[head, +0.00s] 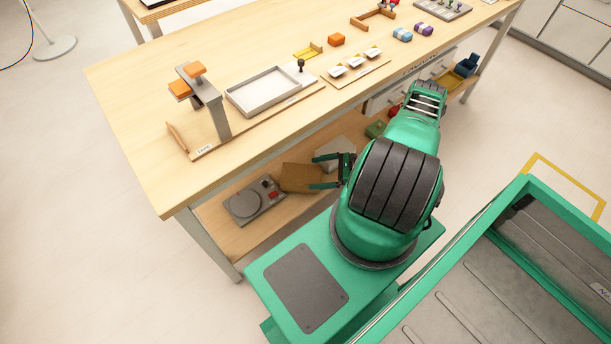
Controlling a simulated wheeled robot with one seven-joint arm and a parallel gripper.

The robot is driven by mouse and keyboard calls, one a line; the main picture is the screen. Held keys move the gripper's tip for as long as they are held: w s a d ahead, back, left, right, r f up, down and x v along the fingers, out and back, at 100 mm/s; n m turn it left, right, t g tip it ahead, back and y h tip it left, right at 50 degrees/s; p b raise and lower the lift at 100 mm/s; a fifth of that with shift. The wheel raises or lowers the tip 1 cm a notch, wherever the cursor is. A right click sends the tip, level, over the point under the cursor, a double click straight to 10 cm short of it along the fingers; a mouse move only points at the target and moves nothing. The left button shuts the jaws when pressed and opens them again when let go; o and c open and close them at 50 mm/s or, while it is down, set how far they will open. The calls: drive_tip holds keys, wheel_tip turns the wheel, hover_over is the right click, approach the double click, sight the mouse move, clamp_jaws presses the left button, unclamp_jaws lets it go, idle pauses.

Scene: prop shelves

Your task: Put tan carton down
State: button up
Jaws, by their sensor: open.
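The tan carton (296,178) appears to rest on the lower shelf (228,238) of the wooden workbench, tilted in the picture. My gripper (315,172) is open and points left at the carton's right side. Its dark green fingers are apart, one above the other in the picture. Their tips are at or very close to the carton's right edge; I cannot tell whether they touch it.
A grey device (252,201) sits just left of the carton on the shelf. A pale box (338,151) stands behind my gripper. The bench top (140,100) overhangs the shelf. Green and red items lie further right.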

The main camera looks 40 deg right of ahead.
drive_tip(key=v, duration=0.4)
drive_tip(key=shift+a, duration=0.1)
idle(0.5)
